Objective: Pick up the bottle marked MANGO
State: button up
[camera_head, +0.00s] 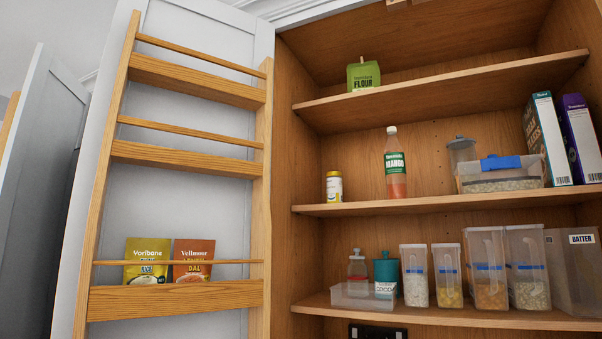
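The bottle marked MANGO (395,166) stands upright on the middle shelf of the open cupboard. It is clear with a pale cap, a green label and orange-red contents low down. A small yellow-and-white jar stands to its left, apart from it, and nothing stands in front of it. My gripper is not in view.
The jar (334,187) and a blue-clipped clear container (500,175) share the middle shelf (440,203). Tall boxes (547,138) stand at the right. The open door (185,210) with wooden racks fills the left. Several containers line the lower shelf; a flour bag (363,75) sits above.

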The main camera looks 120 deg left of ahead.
aim_at(394, 156)
jog(key=u, duration=3.55)
